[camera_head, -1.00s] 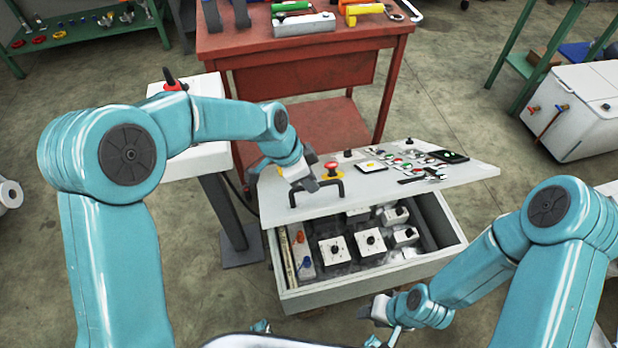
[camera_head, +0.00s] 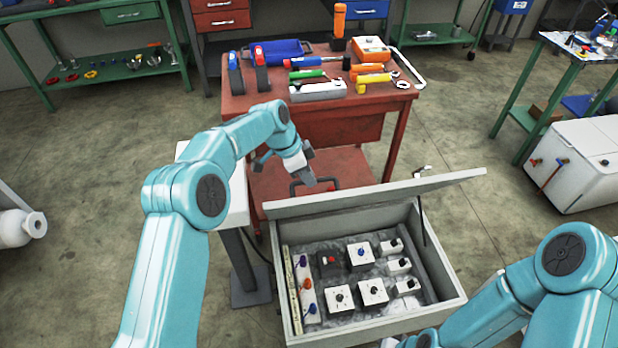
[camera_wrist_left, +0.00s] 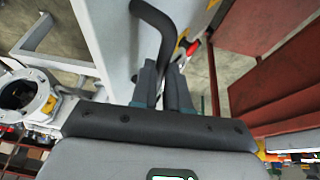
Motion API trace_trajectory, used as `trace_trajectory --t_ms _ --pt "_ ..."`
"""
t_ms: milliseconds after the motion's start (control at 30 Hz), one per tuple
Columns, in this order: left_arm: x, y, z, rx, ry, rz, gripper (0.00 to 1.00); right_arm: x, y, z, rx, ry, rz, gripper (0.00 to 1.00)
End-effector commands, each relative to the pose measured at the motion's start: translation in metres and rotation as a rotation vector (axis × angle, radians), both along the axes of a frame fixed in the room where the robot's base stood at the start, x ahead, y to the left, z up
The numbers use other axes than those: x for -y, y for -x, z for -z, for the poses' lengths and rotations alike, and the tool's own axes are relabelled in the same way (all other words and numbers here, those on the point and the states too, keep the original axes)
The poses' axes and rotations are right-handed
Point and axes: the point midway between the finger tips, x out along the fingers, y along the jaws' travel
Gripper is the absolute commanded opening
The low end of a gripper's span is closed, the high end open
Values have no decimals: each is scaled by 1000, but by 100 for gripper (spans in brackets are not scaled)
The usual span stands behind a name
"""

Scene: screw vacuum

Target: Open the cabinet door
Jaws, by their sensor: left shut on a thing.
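The cabinet (camera_head: 377,328) is a low grey-white box. Its door (camera_head: 400,193) is a flat lid hinged along the far side, and it stands raised, tilted steeply back, so the inside shows. My left gripper (camera_head: 307,172) is at the door's outer face and is shut on the black handle (camera_head: 299,187), which also shows in the left wrist view (camera_wrist_left: 152,20) running between the fingers (camera_wrist_left: 165,85). My right gripper (camera_head: 398,342) is low at the bottom edge, by the cabinet's front right, mostly cut off; its jaws cannot be made out.
Several switch blocks (camera_head: 340,298) sit inside the cabinet. A red workbench (camera_head: 340,125) with tools stands behind the door. A white pedestal (camera_head: 230,205) is at the left, and a white cooler box (camera_head: 590,165) at the right. Floor between cabinet and cooler is clear.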

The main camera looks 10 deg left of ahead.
Motion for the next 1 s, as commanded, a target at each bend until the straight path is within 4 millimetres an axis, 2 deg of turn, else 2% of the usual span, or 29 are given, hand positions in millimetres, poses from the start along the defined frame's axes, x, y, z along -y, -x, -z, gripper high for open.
trace_trajectory --t_ms 33,200,233,300,667,767,1000 --pt "-3 0 7 -2 -6 -1 0 0 0 2 0 0 0 43" --pt "-3 1 8 -3 -6 -2 0 0 0 2 0 0 0 43" --pt "-3 1 8 -3 -6 -2 24 0 0 2 0 0 0 43" --pt "-2 1 7 -4 -5 -1 40 0 0 2 0 0 0 43" --pt "-3 1 -2 -2 -2 0 40 0 0 2 0 0 0 43" --pt "-9 2 -17 1 -2 -2 40 0 0 3 0 0 0 43" --pt "-33 8 -76 1 -3 -3 40 0 0 2 0 0 0 43"
